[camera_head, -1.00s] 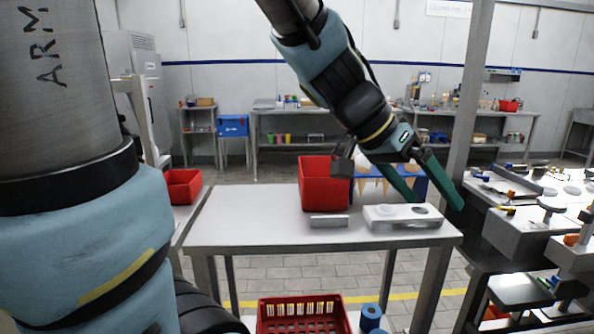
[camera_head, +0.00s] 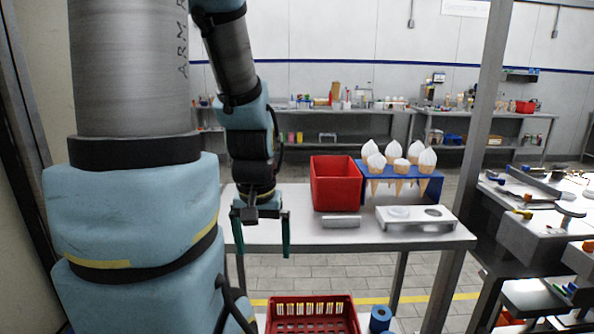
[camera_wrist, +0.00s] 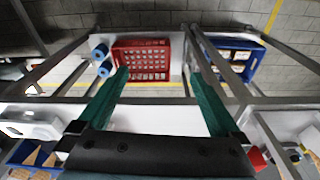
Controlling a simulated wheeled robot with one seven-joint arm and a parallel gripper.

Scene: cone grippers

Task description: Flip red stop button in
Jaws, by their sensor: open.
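My gripper (camera_head: 263,246) is open and empty. Its green fingers point down in front of the near edge of the grey table (camera_head: 300,232), at its left part. In the wrist view, the two fingers of my gripper (camera_wrist: 158,78) stand wide apart with nothing between them. I cannot make out a red stop button in any view. A small red patch (camera_wrist: 257,158) shows beside the right finger's base in the wrist view, too cut off to identify.
The table holds a red bin (camera_head: 336,186), a blue rack (camera_head: 432,186) with several cones, a white plate with round holes (camera_head: 418,222) and a small grey block (camera_head: 341,221). A red crate (camera_head: 312,305) and blue rolls (camera_head: 380,318) sit lower. A post (camera_head: 482,120) stands right.

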